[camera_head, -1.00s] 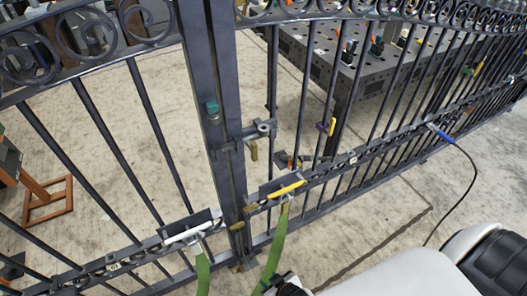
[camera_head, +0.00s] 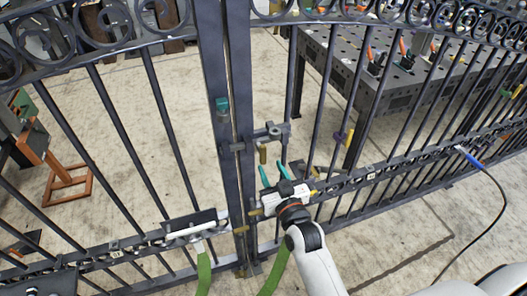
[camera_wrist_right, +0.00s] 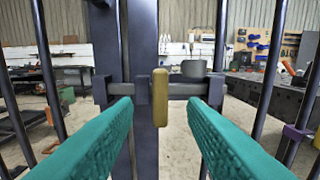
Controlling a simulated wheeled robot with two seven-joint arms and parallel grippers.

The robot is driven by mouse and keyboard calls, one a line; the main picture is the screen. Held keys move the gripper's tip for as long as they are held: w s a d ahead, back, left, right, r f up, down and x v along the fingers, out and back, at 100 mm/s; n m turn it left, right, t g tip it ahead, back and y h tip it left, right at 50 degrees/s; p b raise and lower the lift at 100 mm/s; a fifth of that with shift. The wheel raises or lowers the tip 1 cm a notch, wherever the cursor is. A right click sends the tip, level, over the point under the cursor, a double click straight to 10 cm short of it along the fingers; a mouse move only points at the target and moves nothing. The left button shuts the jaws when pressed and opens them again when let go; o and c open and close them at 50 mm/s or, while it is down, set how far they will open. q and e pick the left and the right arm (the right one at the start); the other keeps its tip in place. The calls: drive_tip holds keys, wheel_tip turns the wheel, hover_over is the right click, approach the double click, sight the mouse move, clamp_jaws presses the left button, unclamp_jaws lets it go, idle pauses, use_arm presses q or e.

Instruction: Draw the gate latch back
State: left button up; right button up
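The gate latch is a dark sliding bolt (camera_head: 271,132) across the meeting posts of the gate (camera_head: 236,190), with a brass handle (camera_head: 263,153) hanging down from it. In the right wrist view the brass handle (camera_wrist_right: 160,98) hangs upright in front of the bolt (camera_wrist_right: 190,89). My right gripper (camera_head: 273,173) is open, its teal fingers pointing up toward the latch from just below it in the head view. In the right wrist view the open fingers (camera_wrist_right: 160,106) stand on either side of the handle with clear gaps; they do not touch it.
A teal piece (camera_head: 222,104) sits on the post above the latch. Behind the gate stand a perforated metal table (camera_head: 388,90) and an orange stand (camera_head: 66,185). A blue-ended cable (camera_head: 470,157) meets the gate at right.

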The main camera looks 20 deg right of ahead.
sight(265, 155)
drive_tip(key=w, duration=0.7)
drive_tip(key=shift+w+a+p, duration=0.1)
drive_tip(key=shift+w+p, duration=0.1)
drive_tip(key=shift+p, duration=0.1)
clamp_jaws()
